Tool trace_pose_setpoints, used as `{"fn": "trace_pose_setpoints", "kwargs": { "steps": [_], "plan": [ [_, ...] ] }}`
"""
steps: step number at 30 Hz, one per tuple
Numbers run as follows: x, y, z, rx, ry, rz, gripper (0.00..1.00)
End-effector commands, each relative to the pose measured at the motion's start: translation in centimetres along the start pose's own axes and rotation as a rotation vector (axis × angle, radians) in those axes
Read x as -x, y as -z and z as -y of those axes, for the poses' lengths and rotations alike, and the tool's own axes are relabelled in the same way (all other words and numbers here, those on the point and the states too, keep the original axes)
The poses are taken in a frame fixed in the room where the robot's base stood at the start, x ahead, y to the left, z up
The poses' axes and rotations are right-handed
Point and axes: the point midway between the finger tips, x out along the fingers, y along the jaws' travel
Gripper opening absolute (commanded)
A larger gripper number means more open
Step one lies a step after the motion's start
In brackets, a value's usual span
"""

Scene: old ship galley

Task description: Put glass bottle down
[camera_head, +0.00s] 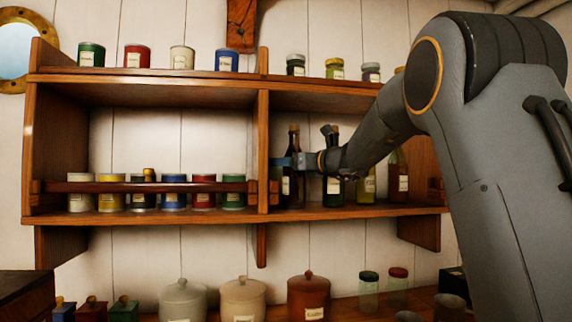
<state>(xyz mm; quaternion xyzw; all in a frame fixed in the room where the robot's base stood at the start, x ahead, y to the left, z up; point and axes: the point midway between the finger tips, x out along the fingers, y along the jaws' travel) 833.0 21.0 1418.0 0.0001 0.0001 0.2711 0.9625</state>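A dark glass bottle (294,188) with a brown top stands upright in the right compartment of the wall shelf (340,212), just right of the divider. Its base appears at the shelf board; I cannot tell whether it touches. My gripper (283,162) reaches in from the right at the bottle's mid-height. A bluish finger crosses in front of the bottle, and its tip extends left of it. The far finger is hidden, so I cannot tell whether the grip is closed on the bottle.
A second dark bottle (335,190) stands close by on the right, partly behind my wrist. A yellowish bottle (367,187) and a reddish bottle (398,180) stand farther right. Labelled tins (174,197) fill the left compartment behind a rail. Canisters (308,297) stand on the counter below.

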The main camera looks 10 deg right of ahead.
Motion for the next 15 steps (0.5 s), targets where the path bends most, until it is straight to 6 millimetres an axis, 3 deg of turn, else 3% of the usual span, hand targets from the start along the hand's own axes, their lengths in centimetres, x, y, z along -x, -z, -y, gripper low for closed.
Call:
{"fn": "trace_pose_setpoints", "kwargs": {
  "steps": [5,15],
  "plan": [
    [2.5,0.0,0.1,0.001,0.002,0.001,0.74],
    [9.3,0.0,0.1,0.000,0.003,0.001,0.74]
  ]
}}
